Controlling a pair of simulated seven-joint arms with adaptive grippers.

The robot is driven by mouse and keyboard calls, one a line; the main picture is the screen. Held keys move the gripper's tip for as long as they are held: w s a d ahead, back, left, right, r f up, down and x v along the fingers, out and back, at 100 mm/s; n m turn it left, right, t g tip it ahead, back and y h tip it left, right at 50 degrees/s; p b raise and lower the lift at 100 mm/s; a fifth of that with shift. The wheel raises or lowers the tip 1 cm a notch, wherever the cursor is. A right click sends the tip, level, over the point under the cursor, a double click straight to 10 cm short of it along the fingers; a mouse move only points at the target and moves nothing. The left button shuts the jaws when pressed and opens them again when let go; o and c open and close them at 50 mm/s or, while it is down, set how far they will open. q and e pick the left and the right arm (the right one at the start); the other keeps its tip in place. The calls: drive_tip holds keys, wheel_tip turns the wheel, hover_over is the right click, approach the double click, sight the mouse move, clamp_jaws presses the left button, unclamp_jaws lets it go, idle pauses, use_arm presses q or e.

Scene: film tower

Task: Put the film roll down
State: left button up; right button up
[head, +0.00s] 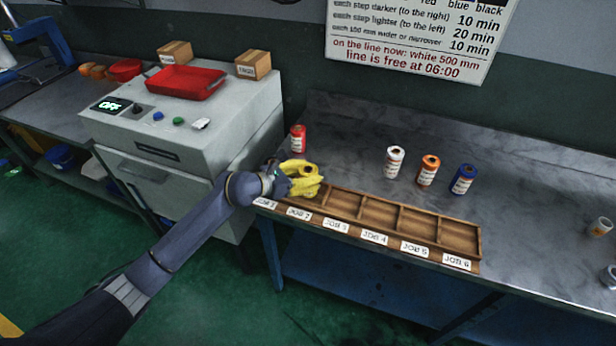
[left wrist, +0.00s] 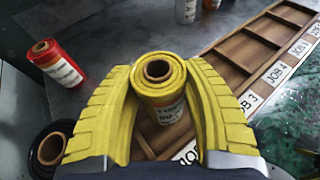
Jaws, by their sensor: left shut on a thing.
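My left gripper (head: 305,180) has yellow fingers and is shut on a yellow film roll (left wrist: 160,85). The roll also shows in the head view (head: 308,169). It looks upright, with its open core facing up and a white label on its side. It is at the left part of the wooden tray (head: 480,241), near the JOB 2 label (head: 298,213). I cannot tell whether its base touches the tray floor. The fingers hide part of the tray's left end. My right gripper is not in view.
A red roll (head: 298,138) stands behind the tray. A black roll (left wrist: 48,150) is at lower left in the left wrist view. White (head: 394,162), orange (head: 428,170) and blue (head: 463,179) rolls stand on the bench. The tray's right compartments are empty. A grey machine (head: 215,125) stands left.

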use_arm(q)
drive_tip(key=shift+f, duration=0.4)
drive_tip(key=shift+f, duration=0.2)
drive_tip(key=o, duration=1.3)
drive_tip(key=shift+r, duration=0.15)
drive_tip(key=v, duration=1.2)
